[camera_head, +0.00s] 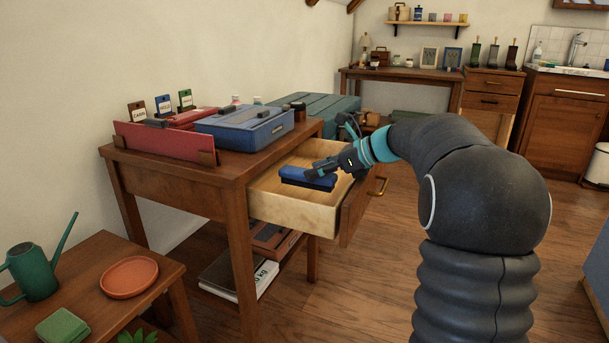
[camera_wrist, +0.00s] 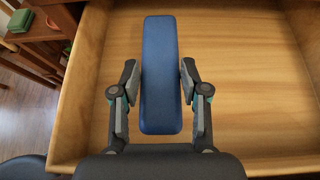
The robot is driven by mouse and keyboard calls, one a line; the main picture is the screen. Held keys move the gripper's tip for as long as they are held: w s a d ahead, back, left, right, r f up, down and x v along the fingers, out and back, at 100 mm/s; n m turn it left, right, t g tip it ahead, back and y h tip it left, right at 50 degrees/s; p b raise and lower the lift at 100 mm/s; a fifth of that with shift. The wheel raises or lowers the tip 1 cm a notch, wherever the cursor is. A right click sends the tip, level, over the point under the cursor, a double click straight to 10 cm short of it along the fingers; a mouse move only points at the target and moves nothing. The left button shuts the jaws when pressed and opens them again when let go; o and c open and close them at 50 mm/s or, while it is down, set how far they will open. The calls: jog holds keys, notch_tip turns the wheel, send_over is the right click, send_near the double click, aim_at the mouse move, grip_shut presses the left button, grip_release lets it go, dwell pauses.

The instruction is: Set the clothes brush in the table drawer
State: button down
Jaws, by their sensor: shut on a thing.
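The clothes brush has a blue back (camera_head: 294,174) and dark bristles below. In the head view it is over the open table drawer (camera_head: 272,205), low within its walls; I cannot tell if it touches the floor. My gripper (camera_head: 314,172) is shut on the brush. In the wrist view the blue brush (camera_wrist: 160,60) lies lengthwise between the two fingers of my gripper (camera_wrist: 160,85), with the pale wooden drawer floor (camera_wrist: 245,80) beneath. The drawer is pulled out from the wooden table (camera_head: 222,172) and looks otherwise empty.
On the table stand a blue case (camera_head: 243,128), a red panel (camera_head: 160,143) and small signs. A low bench at the lower left holds a green watering can (camera_head: 33,270) and a terracotta saucer (camera_head: 129,276). The wooden floor (camera_head: 350,285) right of the drawer is clear.

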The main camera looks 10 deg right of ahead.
aim_at(303, 170)
jog(key=w+a, duration=0.2)
jog(key=a, duration=0.1)
jog(key=shift+w+a+b, duration=0.2)
jog(key=shift+a+b, duration=0.1)
jog(key=shift+b, duration=0.05)
jog(key=shift+d+f, duration=0.15)
jog(key=shift+f, duration=0.4)
jog(key=shift+f, duration=0.65)
jog(key=c, duration=0.6)
grip_release()
jog(key=shift+r, duration=0.25)
jog(key=shift+r+p+v, duration=0.2)
jog(key=shift+p+v, duration=0.3)
jog(key=shift+v, duration=2.6)
jog(key=shift+r+p+v, duration=0.15)
jog(key=shift+p+v, duration=0.3)
jog(key=shift+v, duration=2.65)
